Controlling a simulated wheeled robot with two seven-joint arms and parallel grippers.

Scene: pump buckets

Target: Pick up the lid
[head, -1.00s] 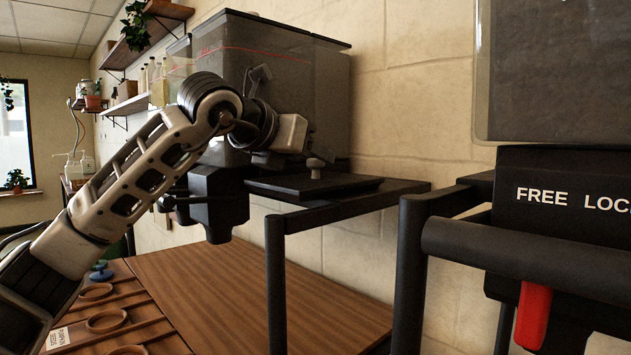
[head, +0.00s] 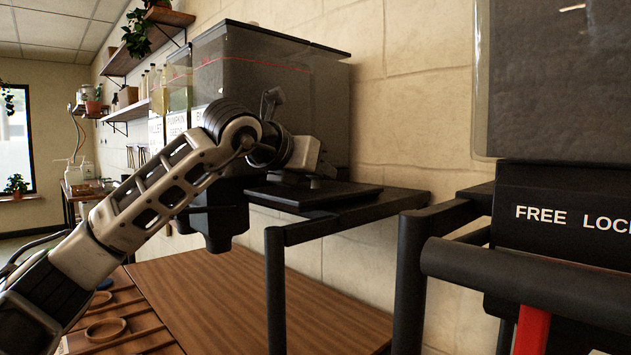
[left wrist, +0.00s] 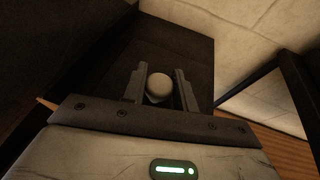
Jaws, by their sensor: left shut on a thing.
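The lid (head: 345,196) is a flat black plate with a pale round knob and lies on a black metal shelf (head: 400,198). My left gripper (head: 312,181) reaches in from the left above it and is shut on the lid's knob. In the left wrist view the knob (left wrist: 159,87) sits between the two fingers (left wrist: 160,90), with the dark lid (left wrist: 185,48) behind it. In the head view the gripper hides much of the knob. My right gripper is not in view.
A clear bulk bin (head: 275,80) with a dark dispenser stands behind my left arm. Another bin labelled "FREE LOC…" (head: 560,215) and a thick black bar (head: 520,275) stand close on the right. The wooden counter (head: 230,300) below is largely clear, with wooden rings (head: 105,329) at left.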

